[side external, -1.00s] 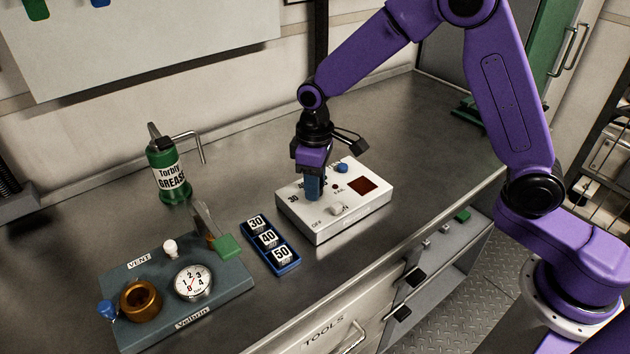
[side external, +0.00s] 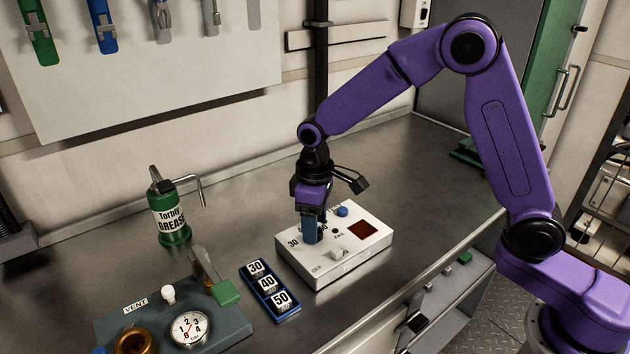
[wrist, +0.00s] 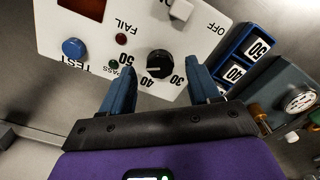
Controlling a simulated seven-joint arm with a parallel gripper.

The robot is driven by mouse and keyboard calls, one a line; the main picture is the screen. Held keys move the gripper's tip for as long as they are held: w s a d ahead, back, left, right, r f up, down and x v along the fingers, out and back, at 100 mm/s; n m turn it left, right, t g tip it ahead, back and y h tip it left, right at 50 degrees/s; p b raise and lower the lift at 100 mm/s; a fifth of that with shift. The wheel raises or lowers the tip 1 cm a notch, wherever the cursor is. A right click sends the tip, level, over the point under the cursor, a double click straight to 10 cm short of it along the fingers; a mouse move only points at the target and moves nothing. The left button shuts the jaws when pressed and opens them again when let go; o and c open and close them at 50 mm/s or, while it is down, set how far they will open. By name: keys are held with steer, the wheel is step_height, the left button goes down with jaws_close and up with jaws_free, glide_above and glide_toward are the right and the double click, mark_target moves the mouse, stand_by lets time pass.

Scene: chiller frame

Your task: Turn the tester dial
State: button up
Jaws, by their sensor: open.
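The tester (side external: 350,254) is a white box on the metal bench, with a dark red window, a blue TEST button (wrist: 74,48) and a white switch (wrist: 181,10) beside OFF. Its black dial (wrist: 160,64) shows in the wrist view among the marks 30, 40 and 50. The dial's white pointer line looks turned toward the TEST button side. My gripper (side external: 312,232) points down over the dial; in the side view its blue fingers hide the dial. In the wrist view my gripper (wrist: 162,88) is open, one finger on each side of the dial, with gaps visible.
A blue tray (side external: 249,279) with blocks marked 30, 40 and 50 lies left of the tester. A grey-blue VENT plate (side external: 237,322) with a gauge (side external: 190,329) stands front left. A green grease can (side external: 170,220) stands behind. The bench right of the tester is clear.

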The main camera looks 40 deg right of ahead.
step_height(320, 180, up, 16)
stand_by(0.4)
steer(key=shift+s, duration=0.1)
